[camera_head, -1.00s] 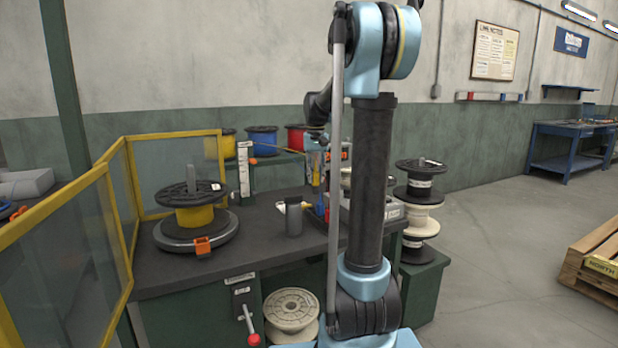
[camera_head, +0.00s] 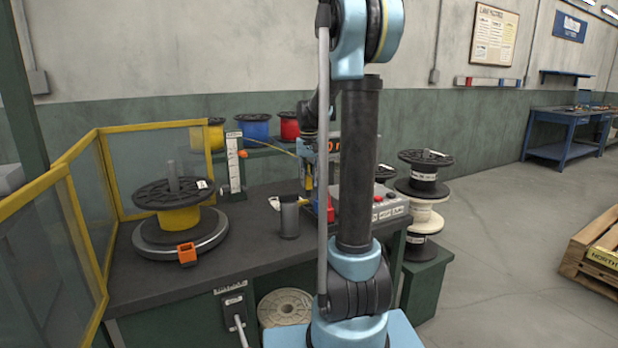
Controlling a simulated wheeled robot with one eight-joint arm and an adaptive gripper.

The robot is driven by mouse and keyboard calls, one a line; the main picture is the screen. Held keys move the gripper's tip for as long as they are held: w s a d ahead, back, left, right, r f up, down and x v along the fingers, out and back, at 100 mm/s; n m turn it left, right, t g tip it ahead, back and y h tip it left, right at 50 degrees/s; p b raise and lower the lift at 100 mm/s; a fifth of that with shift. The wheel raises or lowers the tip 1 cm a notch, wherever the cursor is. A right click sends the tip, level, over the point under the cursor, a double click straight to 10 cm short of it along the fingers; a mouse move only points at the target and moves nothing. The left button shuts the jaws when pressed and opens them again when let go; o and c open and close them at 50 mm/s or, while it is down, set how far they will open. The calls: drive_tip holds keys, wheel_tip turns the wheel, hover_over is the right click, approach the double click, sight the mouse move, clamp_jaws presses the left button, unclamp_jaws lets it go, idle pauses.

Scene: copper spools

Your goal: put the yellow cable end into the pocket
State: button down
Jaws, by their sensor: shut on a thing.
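The yellow cable (camera_head: 270,143) stretches as a thin strand from near the white upright guide (camera_head: 234,162) to my gripper (camera_head: 307,170). My gripper hangs at the back of the bench, just left of my upright arm link, and is shut on the cable end. The end itself is too small and covered to make out. A black-flanged spool wound with yellow (camera_head: 180,219) sits on a round dark turntable at the left. I cannot make out the pocket.
A grey box with buttons (camera_head: 388,207) is to the right. Blue (camera_head: 254,128) and red (camera_head: 289,126) spools stand behind. A yellow-framed guard (camera_head: 83,190) bounds the left.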

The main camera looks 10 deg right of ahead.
sight(309, 189)
drive_tip(key=shift+f, duration=1.4)
drive_tip(key=shift+s+a, duration=0.1)
drive_tip(key=shift+s, duration=0.05)
drive_tip(key=shift+f, duration=0.1)
drive_tip(key=shift+f, duration=1.65)
drive_tip(key=c, duration=1.3)
unclamp_jaws()
drive_tip(key=shift+r, duration=0.1)
wheel_tip(309, 189, up, 12)
drive_tip(key=shift+f, duration=0.15)
